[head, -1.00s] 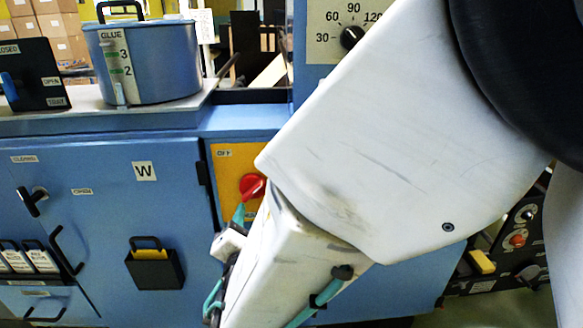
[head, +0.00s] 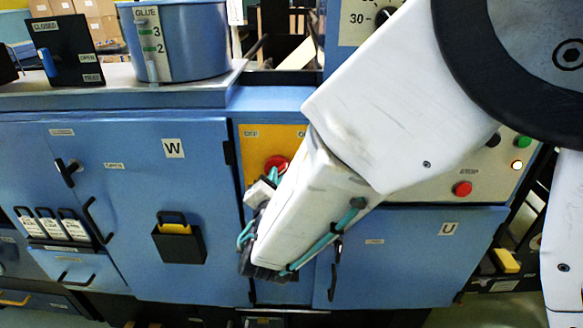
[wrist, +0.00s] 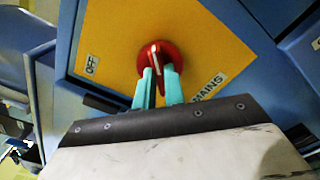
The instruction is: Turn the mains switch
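The mains switch (head: 277,163) is a red round knob on a yellow panel on the blue cabinet front. In the wrist view the knob (wrist: 157,50) shows a white line on its raised handle. An OFF label (wrist: 92,65) is to its left and a MAINS label (wrist: 209,87) to its lower right. My gripper (wrist: 159,72) has its two teal fingers slightly apart at the knob's lower edge, one on each side of the handle. Whether they touch it I cannot tell. In the head view my gripper (head: 270,178) is partly hidden by my wrist.
A blue glue pot (head: 185,45) stands on the grey ledge at upper left. A black CLOSED/OPEN lever panel (head: 65,55) is beside it. A black holder (head: 180,240) sticks out from door W. A red stop button (head: 463,188) is to the right of my arm.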

